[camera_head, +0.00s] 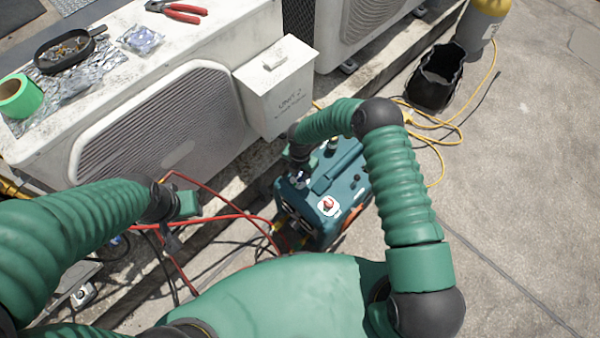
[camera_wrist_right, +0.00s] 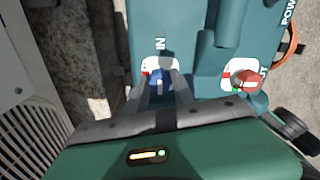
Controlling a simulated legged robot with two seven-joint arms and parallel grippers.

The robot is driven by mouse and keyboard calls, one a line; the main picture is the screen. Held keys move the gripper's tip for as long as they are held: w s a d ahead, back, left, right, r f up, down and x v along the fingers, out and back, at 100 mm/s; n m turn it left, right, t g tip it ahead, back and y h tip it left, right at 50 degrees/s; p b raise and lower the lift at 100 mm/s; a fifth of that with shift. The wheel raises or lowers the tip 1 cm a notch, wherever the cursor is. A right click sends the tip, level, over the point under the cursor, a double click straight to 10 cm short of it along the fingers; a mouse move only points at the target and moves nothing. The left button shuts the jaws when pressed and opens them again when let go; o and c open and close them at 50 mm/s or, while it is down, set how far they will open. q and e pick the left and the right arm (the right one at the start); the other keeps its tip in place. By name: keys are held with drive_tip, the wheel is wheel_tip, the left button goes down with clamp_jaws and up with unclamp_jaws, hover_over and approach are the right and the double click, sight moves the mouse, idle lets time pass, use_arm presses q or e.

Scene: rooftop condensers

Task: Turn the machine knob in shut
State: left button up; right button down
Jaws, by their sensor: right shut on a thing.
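The teal machine (camera_head: 345,185) stands on the ground in the middle of the head view. Its blue knob (camera_wrist_right: 160,77) sits below the label IN in the right wrist view, on a white and red plate. My right gripper (camera_wrist_right: 160,90) is shut on this blue knob, with one finger on each side. In the head view my right gripper (camera_head: 300,172) reaches down onto the machine's near left end. A red knob (camera_wrist_right: 246,80) by the label OUT is to the right, clear of the fingers. My left gripper (camera_head: 176,238) hangs left of the machine; its jaws are unclear.
Red hoses (camera_head: 225,217) run to the machine's left side. A white box (camera_head: 275,85) and a condenser unit (camera_head: 160,120) stand behind it. A black bucket (camera_head: 436,80), a yellow cable (camera_head: 450,138) and a gas cylinder (camera_head: 482,22) are at upper right. The right-hand ground is mostly free.

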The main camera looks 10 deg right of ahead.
drive_tip(key=shift+m, duration=0.5)
drive_tip(key=m, duration=0.3)
drive_tip(key=shift+r+p, duration=0.1)
drive_tip(key=shift+p, duration=0.3)
drive_tip(key=m, duration=0.4)
drive_tip(key=shift+p, duration=0.3)
drive_tip(key=m, duration=0.5)
drive_tip(key=shift+m+p, duration=0.4)
drive_tip(key=shift+m, duration=1.8)
drive_tip(key=c, duration=1.1)
unclamp_jaws()
drive_tip(key=shift+o, duration=0.2)
